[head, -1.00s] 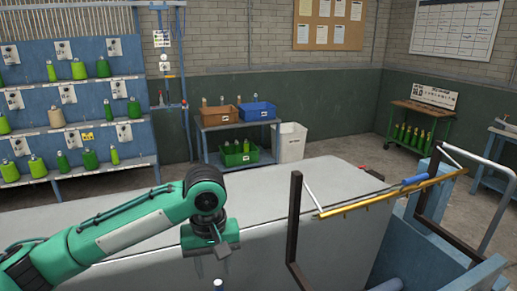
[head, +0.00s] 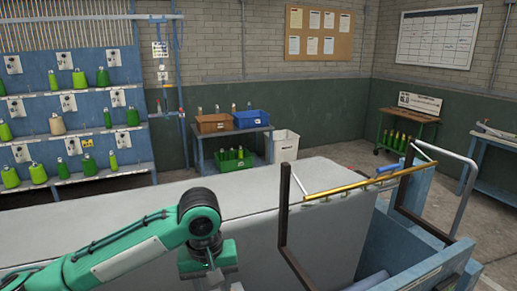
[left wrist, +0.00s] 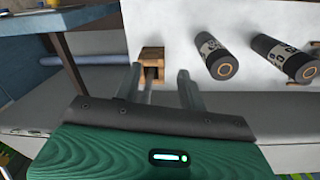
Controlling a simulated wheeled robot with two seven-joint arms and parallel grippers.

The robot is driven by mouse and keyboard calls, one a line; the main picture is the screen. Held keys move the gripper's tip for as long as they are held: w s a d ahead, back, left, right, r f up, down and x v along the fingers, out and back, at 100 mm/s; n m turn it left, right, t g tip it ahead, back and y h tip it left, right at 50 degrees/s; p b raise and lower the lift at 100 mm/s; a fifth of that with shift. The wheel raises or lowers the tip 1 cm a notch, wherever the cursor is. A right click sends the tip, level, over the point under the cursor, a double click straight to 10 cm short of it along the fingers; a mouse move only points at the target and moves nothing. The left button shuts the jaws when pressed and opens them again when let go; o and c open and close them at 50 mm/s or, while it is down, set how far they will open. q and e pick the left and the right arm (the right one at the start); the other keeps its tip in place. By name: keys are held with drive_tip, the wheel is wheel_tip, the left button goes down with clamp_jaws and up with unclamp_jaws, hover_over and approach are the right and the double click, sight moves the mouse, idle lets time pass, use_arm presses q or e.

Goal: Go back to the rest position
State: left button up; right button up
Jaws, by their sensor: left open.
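My left gripper (head: 212,284) hangs at the bottom of the head view, in front of the large grey-white surface (head: 330,178), its fingertips cut off by the frame edge. In the left wrist view, the two dark fingers of my left gripper (left wrist: 158,82) are apart. A small wooden block (left wrist: 151,55) with a dark slot shows between and beyond the fingers; I cannot tell whether anything touches it. My right gripper is in neither view.
Two dark labelled cylinders (left wrist: 215,56) (left wrist: 283,58) lie on a pale surface in the left wrist view. A dark frame with a yellow bar (head: 350,188) stands at right. A shelf rack of bottles (head: 70,110) and a cart with bins (head: 235,140) stand behind.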

use_arm(q)
drive_tip(key=s+d+f+m+t+h, duration=0.1)
drive_tip(key=s+d+f+m+h, duration=0.1)
drive_tip(key=s+f, duration=0.35)
drive_tip(key=s+d+f+m+t+h, duration=0.1)
drive_tip(key=s+d+f+m+h, duration=0.15)
drive_tip(key=f, duration=0.55)
drive_tip(key=s+a+f+t+y, duration=0.1)
drive_tip(key=s+a+f+y, duration=0.1)
drive_tip(key=s+a+f, duration=0.55)
drive_tip(key=s+a+f+y, duration=0.35)
drive_tip(key=s+a, duration=0.45)
drive_tip(key=a, duration=0.3)
wheel_tip(320, 180, down, 30)
drive_tip(key=s+a+f+g, duration=0.2)
drive_tip(key=s+a+f, duration=0.1)
drive_tip(key=s+f, duration=1.7)
drive_tip(key=shift+f+b, duration=0.35)
drive_tip(key=shift+f, duration=0.4)
